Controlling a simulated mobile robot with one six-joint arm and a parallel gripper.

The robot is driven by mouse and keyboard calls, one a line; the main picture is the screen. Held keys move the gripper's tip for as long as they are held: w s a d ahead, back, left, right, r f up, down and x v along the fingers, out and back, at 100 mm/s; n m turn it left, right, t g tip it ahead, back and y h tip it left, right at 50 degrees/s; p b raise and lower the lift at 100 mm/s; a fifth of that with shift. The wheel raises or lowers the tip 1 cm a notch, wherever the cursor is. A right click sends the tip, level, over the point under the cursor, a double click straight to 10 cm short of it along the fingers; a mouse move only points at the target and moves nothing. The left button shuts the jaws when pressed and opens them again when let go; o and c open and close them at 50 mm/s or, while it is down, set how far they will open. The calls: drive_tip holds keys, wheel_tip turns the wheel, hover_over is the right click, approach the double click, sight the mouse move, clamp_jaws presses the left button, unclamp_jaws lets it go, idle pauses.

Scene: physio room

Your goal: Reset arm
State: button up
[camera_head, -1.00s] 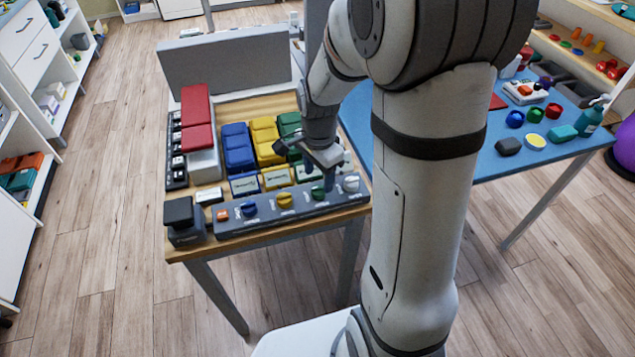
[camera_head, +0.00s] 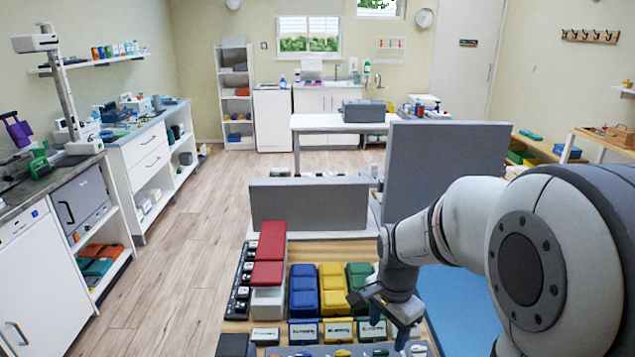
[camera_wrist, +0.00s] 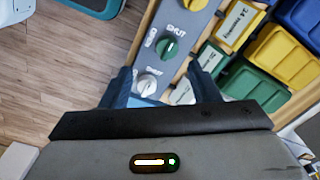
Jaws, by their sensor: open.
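My arm reaches in from the right in the head view, and my gripper (camera_head: 388,316) hangs over the front right of the wooden table (camera_head: 330,250). In the wrist view my gripper (camera_wrist: 165,88) has its two dark fingers spread apart, with nothing held between them. A grey panel (camera_wrist: 183,20) with yellow, green and white knobs lies beneath and ahead of the fingers. The green knob (camera_wrist: 170,46) and the white knob (camera_wrist: 147,84) show just beyond the fingertips. I cannot tell whether a finger touches the panel.
Blue (camera_head: 303,290), yellow (camera_head: 334,288) and green (camera_head: 358,276) bins stand beside the gripper. A red-topped block (camera_head: 270,245) is at their left. Upright grey panels (camera_head: 310,203) rise behind. Open wooden floor (camera_head: 190,240) lies to the left.

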drive_tip(key=s+r+n+t, duration=0.2)
drive_tip(key=s+r+n, duration=0.5)
drive_tip(key=s+n, duration=0.4)
drive_tip(key=shift+s+a+n, duration=0.3)
drive_tip(key=shift+s+a, duration=0.1)
drive_tip(key=shift+s, duration=0.4)
